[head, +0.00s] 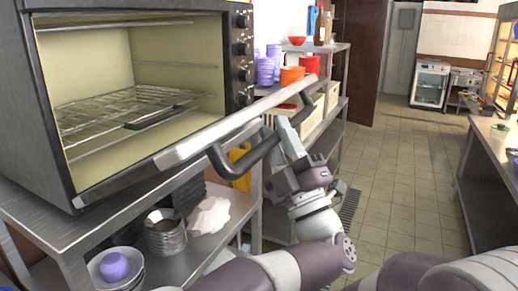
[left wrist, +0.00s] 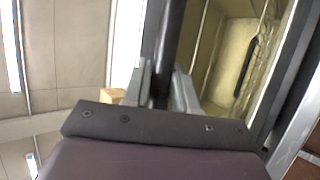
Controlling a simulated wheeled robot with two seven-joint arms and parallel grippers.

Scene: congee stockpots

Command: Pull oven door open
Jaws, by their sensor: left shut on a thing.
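The oven (head: 140,15) is a dark box at the upper left, with its lit cream interior and wire rack (head: 110,110) in view. Its door (head: 215,131) is open, folded down and outward, seen nearly edge-on. The black door handle (head: 240,165) runs along the door's outer side. My left gripper (head: 285,135) is shut on the handle near its right end. In the left wrist view the dark handle bar (left wrist: 168,50) passes between the fingers of my left gripper (left wrist: 163,88), with the oven interior (left wrist: 232,45) to the right. My right gripper is not in view.
The oven stands on a metal table (head: 50,215); its lower shelf holds metal bowls (head: 165,235) and a purple item (head: 114,266). Tiled floor (head: 400,180) is free; a counter (head: 495,150) stands right.

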